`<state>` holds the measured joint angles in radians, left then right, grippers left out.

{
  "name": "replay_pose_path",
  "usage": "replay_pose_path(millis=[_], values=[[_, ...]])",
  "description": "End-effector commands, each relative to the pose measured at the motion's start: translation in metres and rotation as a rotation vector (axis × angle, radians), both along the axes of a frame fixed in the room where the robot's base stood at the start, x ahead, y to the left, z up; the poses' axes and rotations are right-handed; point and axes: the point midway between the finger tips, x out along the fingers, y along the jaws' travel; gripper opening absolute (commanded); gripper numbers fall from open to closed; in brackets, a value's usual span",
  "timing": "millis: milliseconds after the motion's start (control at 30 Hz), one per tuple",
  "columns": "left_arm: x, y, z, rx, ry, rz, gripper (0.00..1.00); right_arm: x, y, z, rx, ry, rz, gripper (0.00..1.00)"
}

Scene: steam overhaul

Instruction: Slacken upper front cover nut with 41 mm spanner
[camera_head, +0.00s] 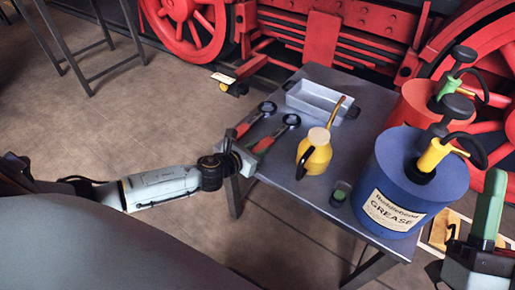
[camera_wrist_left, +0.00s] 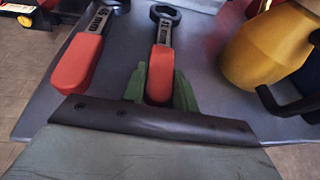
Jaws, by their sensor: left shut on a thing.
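Two spanners with red handles lie side by side on the grey table. My left gripper (camera_head: 244,158) is at the table's near left edge, shut on the red handle of the right-hand spanner (camera_head: 275,134). In the left wrist view its green fingers (camera_wrist_left: 160,88) sit on both sides of that handle, and the spanner's (camera_wrist_left: 163,35) shank marking seems to read 41. The other spanner (camera_wrist_left: 82,55) lies free to its left, also seen in the head view (camera_head: 256,119). My right gripper (camera_head: 486,215) shows partly at the lower right; its jaw opening is unclear. I cannot make out the upper front cover nut.
On the table (camera_head: 325,195) stand a grey tray (camera_head: 318,101), a yellow oil can (camera_head: 314,155), a small dark cup (camera_head: 340,193) and a blue grease drum (camera_head: 402,185). A red drum (camera_head: 410,103) stands behind. The red locomotive frame (camera_head: 335,45) lies beyond. Floor at left is mostly clear.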

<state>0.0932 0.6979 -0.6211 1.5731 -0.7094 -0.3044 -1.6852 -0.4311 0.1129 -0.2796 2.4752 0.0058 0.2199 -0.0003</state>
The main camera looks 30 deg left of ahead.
Motion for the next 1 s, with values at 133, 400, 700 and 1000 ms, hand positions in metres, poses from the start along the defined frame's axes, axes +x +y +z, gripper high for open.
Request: replay_pose_path(millis=[133, 400, 700, 1000], values=[[0.001, 0.0, 0.003, -0.001, -0.004, 0.0, 0.0, 0.0, 0.0, 0.001, 0.0, 0.001, 0.0, 0.48], [0.001, 0.0, 0.013, 0.0, -0.005, 0.0, 0.0, 0.014, 0.002, -0.017, -0.053, 0.166, -0.006, 0.48], [0.001, 0.0, 0.025, 0.0, -0.005, 0.0, 0.0, 0.026, 0.001, -0.043, -0.116, 0.37, -0.014, 0.48], [0.001, 0.0, 0.035, -0.001, -0.005, 0.0, 0.0, 0.03, -0.001, -0.072, -0.175, 0.568, -0.021, 0.48]])
